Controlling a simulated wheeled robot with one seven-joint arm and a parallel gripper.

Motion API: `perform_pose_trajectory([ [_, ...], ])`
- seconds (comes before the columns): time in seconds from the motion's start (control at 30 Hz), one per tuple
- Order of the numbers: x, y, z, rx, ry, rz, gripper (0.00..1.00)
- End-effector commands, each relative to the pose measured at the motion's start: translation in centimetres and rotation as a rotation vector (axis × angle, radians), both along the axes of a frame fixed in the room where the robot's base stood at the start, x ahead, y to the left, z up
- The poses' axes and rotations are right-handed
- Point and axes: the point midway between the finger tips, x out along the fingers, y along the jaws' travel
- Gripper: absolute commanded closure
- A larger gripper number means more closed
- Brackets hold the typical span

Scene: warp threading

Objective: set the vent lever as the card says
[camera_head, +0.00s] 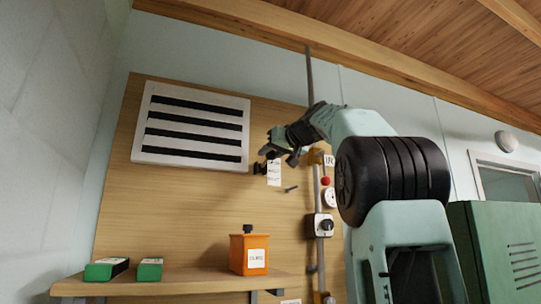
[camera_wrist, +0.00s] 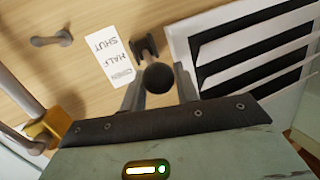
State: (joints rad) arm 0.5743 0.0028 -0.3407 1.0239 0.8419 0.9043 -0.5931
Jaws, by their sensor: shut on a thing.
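The white vent (camera_head: 195,157) with dark slots between its slats is on the wooden wall panel; it also shows at right in the wrist view (camera_wrist: 183,35). A white label card (camera_head: 274,174) hangs beside it; in the wrist view the card (camera_wrist: 115,62) reads SHUT, HALF and a third word that looks like OPEN. The vent lever's black bracket (camera_head: 258,168) is between vent and card. In the wrist view its round black knob (camera_wrist: 158,78) is between the fingers of my gripper (camera_wrist: 160,88), shut on it. In the head view my gripper (camera_head: 272,152) partly hides the lever.
A small grey handle (camera_head: 291,189) is right of the card. A vertical pipe with a yellow fitting (camera_head: 316,156), a red button (camera_head: 325,181) and a switch box (camera_head: 320,226) is farther right. An orange container (camera_head: 249,254) and green boxes (camera_head: 149,270) stand on the shelf below.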

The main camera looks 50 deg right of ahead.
Motion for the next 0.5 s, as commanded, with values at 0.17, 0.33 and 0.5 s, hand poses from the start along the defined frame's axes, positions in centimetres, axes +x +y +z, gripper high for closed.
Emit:
perform_pose_trajectory([
  [0.17, 0.0, 0.1, 1.8, -0.003, -0.009, 0.000, 1.00],
  [0.33, 0.1, 0.0, 2.2, 0.018, 0.030, -0.001, 1.00],
  [0.5, 0.2, 0.0, 2.3, 0.039, 0.064, 0.000, 1.00],
])
